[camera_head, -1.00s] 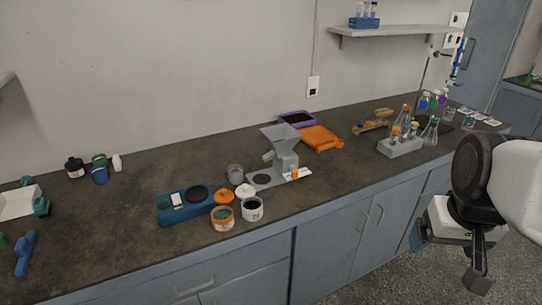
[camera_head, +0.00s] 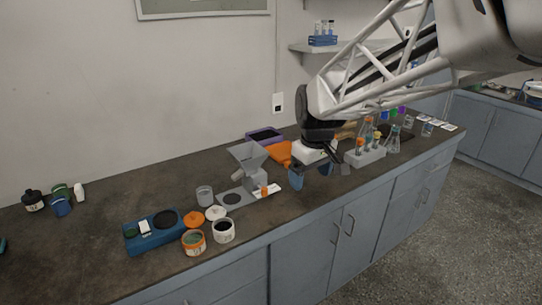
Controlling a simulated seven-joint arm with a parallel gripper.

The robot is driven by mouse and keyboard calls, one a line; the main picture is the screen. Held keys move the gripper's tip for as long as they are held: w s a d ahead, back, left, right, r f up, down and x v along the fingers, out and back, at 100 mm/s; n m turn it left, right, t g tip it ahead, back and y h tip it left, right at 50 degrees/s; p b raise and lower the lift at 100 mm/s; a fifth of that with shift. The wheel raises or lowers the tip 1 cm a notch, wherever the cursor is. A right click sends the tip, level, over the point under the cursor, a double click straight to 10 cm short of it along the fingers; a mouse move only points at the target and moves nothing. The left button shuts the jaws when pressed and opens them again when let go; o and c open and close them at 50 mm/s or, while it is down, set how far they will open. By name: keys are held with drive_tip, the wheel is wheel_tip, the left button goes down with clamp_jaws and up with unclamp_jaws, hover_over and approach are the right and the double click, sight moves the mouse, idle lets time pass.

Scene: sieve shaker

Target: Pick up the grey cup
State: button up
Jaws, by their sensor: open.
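The grey cup (camera_head: 205,196) is a small upright cylinder on the dark countertop, just left of the grey hopper machine (camera_head: 247,172).
A flask rack (camera_head: 365,157) stands right of my gripper.

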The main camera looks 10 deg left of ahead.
drive_tip(key=w+a+f+n, duration=0.2)
drive_tip(key=w+a+f, duration=0.15)
drive_tip(key=a, duration=0.35)
drive_tip(key=w+a+f+n, duration=0.2)
drive_tip(key=w+a, duration=0.2)
drive_tip(key=a, duration=0.4)
drive_tip(key=n, duration=0.8)
hover_over(205, 196)
drive_tip(key=w+a, duration=0.1)
drive_tip(key=w, duration=0.2)
wheel_tip(205, 196, down, 13)
drive_tip(key=shift+s+a+r+g+h, duration=0.15)
drive_tip(key=shift+g+h, duration=0.15)
drive_tip(key=shift+g, duration=0.1)
drive_tip(key=shift+f, duration=1.3)
drive_tip(key=shift+s+f, duration=0.1)
drive_tip(key=shift+f, duration=2.5)
